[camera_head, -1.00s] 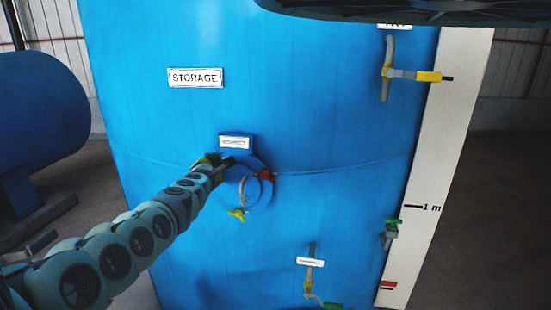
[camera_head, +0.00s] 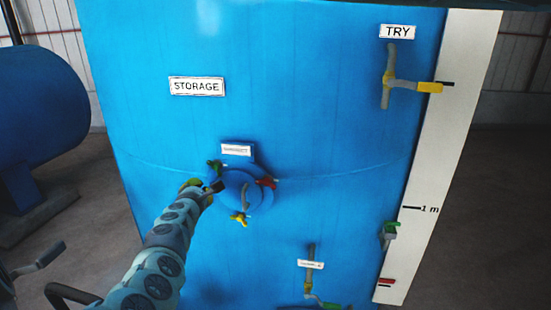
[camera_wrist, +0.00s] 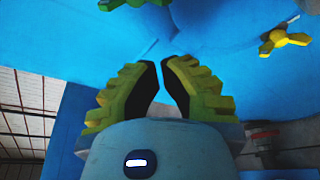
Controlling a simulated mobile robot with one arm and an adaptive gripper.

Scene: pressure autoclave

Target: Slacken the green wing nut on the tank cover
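The round blue tank cover (camera_head: 238,187) sits on the front of the large blue tank. The green wing nut (camera_head: 214,167) is at its upper left rim; it also shows, partly cut off, at the top edge of the wrist view (camera_wrist: 134,4). My gripper (camera_head: 203,185) is at the cover's left side, just below the green wing nut. In the wrist view my gripper's two yellow-green fingers with black pads (camera_wrist: 161,62) stand a little apart, nothing between them. The green nut lies beyond the fingertips, apart from them.
A red wing nut (camera_head: 267,182) is at the cover's right and a yellow one (camera_head: 240,218) below, also in the wrist view (camera_wrist: 284,40). A pipe with a yellow handle (camera_head: 430,87) is at upper right, a lower valve (camera_head: 311,280) beneath. A blue tank (camera_head: 40,115) stands left.

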